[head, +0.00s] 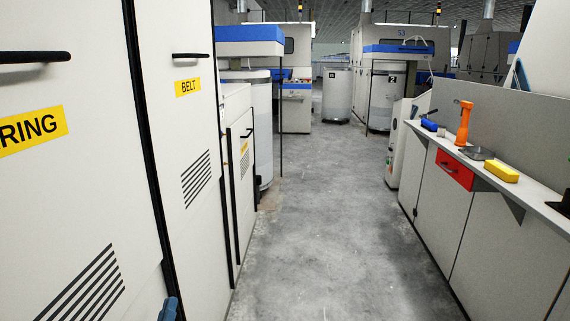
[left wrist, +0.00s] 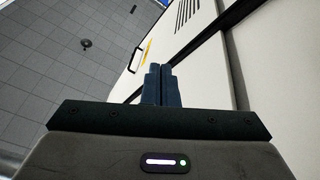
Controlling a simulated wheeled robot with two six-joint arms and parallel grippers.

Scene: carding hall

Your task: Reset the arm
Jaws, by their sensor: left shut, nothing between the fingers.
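My left gripper (head: 169,307) shows only as a small blue-grey piece at the bottom edge of the head view, in front of the lower part of the white cabinet with the "BELT" label (head: 188,87). In the left wrist view its two blue-grey fingers (left wrist: 160,70) are together, with nothing between them. The pale cabinet panels lie close to the right of the fingers in that view. Most of my left arm is out of the head view. My right gripper is in neither view.
A white cabinet door (head: 60,190) stands close on the left. A grey concrete aisle (head: 320,230) runs clear down the middle. On the right, a narrow shelf holds an orange tool (head: 464,122), a yellow block (head: 501,172) and a metal tray (head: 476,153), above a red drawer (head: 454,169).

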